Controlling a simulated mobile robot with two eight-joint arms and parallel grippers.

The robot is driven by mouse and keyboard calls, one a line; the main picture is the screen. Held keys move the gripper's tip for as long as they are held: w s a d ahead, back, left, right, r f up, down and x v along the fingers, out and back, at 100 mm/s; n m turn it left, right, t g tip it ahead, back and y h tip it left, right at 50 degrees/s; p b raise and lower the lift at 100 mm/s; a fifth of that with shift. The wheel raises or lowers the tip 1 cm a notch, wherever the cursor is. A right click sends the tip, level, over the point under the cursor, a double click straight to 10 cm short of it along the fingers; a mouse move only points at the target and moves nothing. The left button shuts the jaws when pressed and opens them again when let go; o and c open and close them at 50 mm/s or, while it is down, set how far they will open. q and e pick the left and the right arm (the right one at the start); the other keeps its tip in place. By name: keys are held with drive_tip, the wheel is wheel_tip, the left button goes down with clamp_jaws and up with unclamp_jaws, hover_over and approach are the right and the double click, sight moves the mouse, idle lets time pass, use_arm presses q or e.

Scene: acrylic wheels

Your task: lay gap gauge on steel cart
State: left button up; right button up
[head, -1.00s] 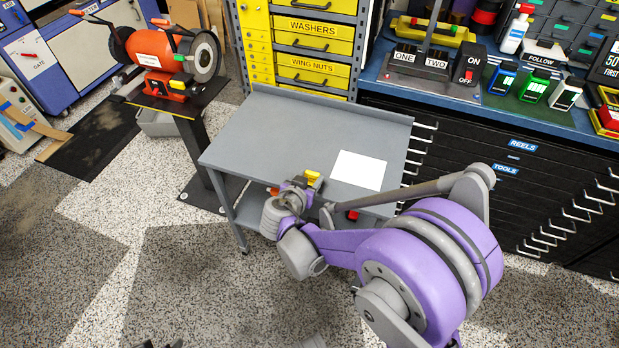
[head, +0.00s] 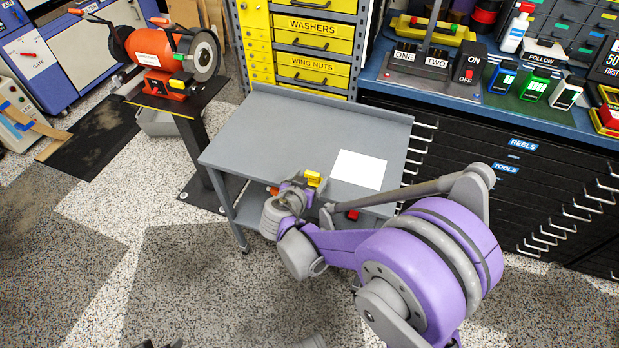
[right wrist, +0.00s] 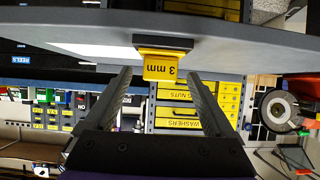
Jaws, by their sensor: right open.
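The gap gauge is a yellow tag marked "3 mm" on a dark block (right wrist: 161,64). In the head view its yellow part (head: 313,178) shows at the front edge of the steel cart (head: 270,130), by my right gripper (head: 302,186). In the upside-down right wrist view, the dark block appears to rest on the cart top. There my right gripper (right wrist: 158,78) is open, its fingers apart on either side of the tag, with gaps visible. My wrist hides part of the cart's front edge. My left gripper cannot be made out.
A white sheet (head: 358,170) lies on the cart top at right; the rest of the top is clear. A grinder (head: 172,65) stands at left. Yellow drawers (head: 312,50) and a black drawer cabinet (head: 480,150) stand behind and to the right.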

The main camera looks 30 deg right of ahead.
drive_tip(key=p+v, duration=0.1)
drive_tip(key=v, duration=0.9)
drive_tip(key=shift+s+a+r+p, duration=0.2)
drive_tip(key=shift+a+r+p, duration=0.05)
drive_tip(key=shift+p, duration=0.05)
drive_tip(key=s+a+r+n+g+y+p, duration=0.1)
drive_tip(key=s+r+n+y+p, duration=0.3)
drive_tip(key=s, duration=0.3)
drive_tip(key=s+a+r+n+g+y+p, duration=0.1)
drive_tip(key=s+r+n+y+p, duration=0.3)
drive_tip(key=s, duration=0.4)
drive_tip(key=shift+a+n+g+y+p, duration=0.4)
drive_tip(key=shift+a+n+y+p, duration=0.25)
drive_tip(key=shift+n+p, duration=0.3)
drive_tip(key=shift+d+r, duration=0.15)
